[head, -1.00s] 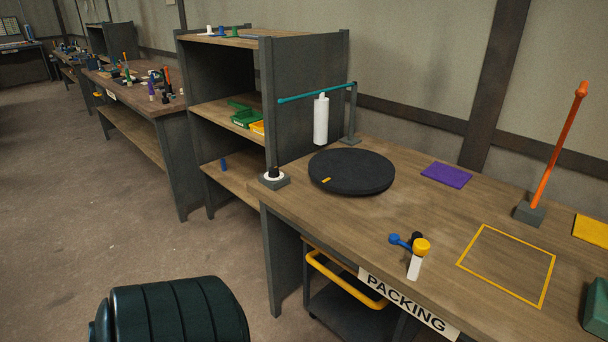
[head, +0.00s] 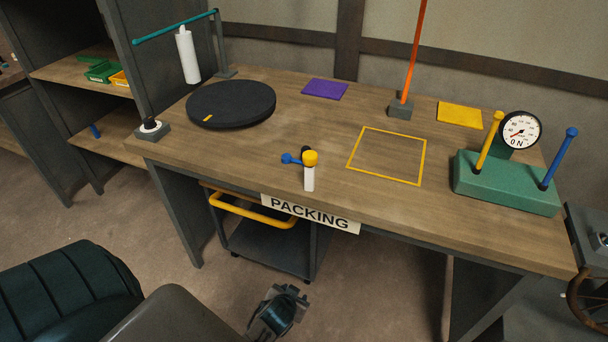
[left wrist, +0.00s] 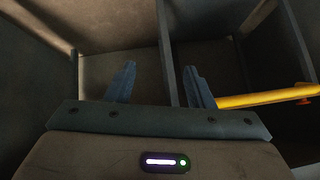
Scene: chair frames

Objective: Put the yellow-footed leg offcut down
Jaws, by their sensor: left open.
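A short white piece with a yellow end (head: 309,172), which looks like the yellow-footed leg offcut, is on the packing bench (head: 240,160) near its front edge. My left gripper (head: 283,300) is low in front of the bench, well below the offcut. In the left wrist view its two fingers (left wrist: 160,80) are apart with nothing between them. My right gripper is not in view.
A yellow square outline (head: 387,156) on the bench is empty. A black turntable (head: 230,104), an orange post (head: 413,60) and a green gauge base (head: 505,185) stand around it. A cart with a yellow handle (head: 250,217) is under the bench, near my left gripper.

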